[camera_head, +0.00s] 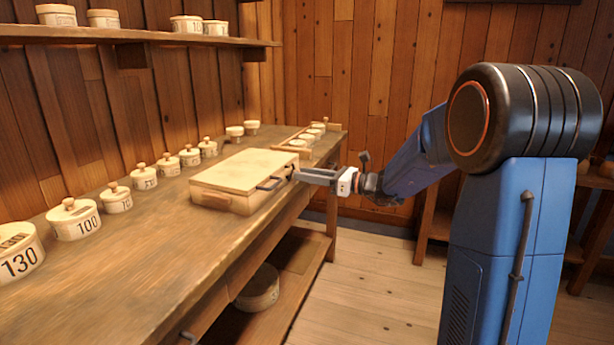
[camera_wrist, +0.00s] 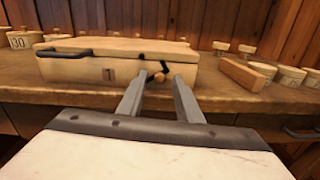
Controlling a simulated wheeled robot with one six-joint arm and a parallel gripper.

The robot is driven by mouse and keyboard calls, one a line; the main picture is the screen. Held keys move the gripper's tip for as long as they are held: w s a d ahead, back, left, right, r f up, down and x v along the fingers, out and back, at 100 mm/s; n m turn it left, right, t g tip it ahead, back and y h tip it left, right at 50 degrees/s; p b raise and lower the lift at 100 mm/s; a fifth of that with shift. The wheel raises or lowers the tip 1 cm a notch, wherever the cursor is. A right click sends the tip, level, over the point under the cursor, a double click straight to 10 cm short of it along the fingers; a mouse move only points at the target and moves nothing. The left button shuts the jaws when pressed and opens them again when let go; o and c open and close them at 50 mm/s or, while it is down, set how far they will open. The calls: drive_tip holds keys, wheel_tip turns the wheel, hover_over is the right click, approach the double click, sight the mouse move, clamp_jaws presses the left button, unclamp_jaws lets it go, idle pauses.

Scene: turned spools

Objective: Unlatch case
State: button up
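The closed wooden case (camera_head: 243,176) lies on the workbench with its flat lid down. In the wrist view the case front (camera_wrist: 112,69) faces me, with a dark handle (camera_wrist: 64,52) on the left and a small plate marked 1. A dark latch with a round wooden knob (camera_wrist: 159,77) is on the front, toward the right. My gripper (camera_head: 301,174) is at the front right of the case. In the wrist view its two fingers (camera_wrist: 158,84) are apart, with the latch knob showing between their tips. I cannot tell whether they touch it.
The workbench (camera_head: 130,262) carries a row of numbered round boxes, such as one marked 100 (camera_head: 74,219), along the wall behind the case. A wooden rack (camera_head: 309,138) with small tubs stands beyond the case. The shelf (camera_head: 130,36) above holds more round boxes. The floor in front is clear.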

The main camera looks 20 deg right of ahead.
drive_tip(key=shift+s+d, duration=0.1)
drive_tip(key=v, duration=1.7)
drive_tip(key=shift+s, duration=0.1)
drive_tip(key=s+a+f+n+g+h, duration=0.2)
drive_tip(key=s+a+f+n+g, duration=0.15)
drive_tip(key=s+a+n, duration=0.4)
drive_tip(key=s+a+f+n+g+h, duration=0.2)
drive_tip(key=s+a+f+n+g, duration=0.15)
drive_tip(key=s+a, duration=0.55)
drive_tip(key=s+d+f+n+h, duration=0.2)
drive_tip(key=s+d+n+h, duration=0.2)
drive_tip(key=s+n, duration=0.3)
drive_tip(key=s+d+f+n+h, duration=0.3)
drive_tip(key=s+n+h, duration=0.3)
drive_tip(key=s+n, duration=0.2)
drive_tip(key=shift+s+d+t, duration=0.4)
drive_tip(key=shift+s+d, duration=0.15)
drive_tip(key=shift+s, duration=0.55)
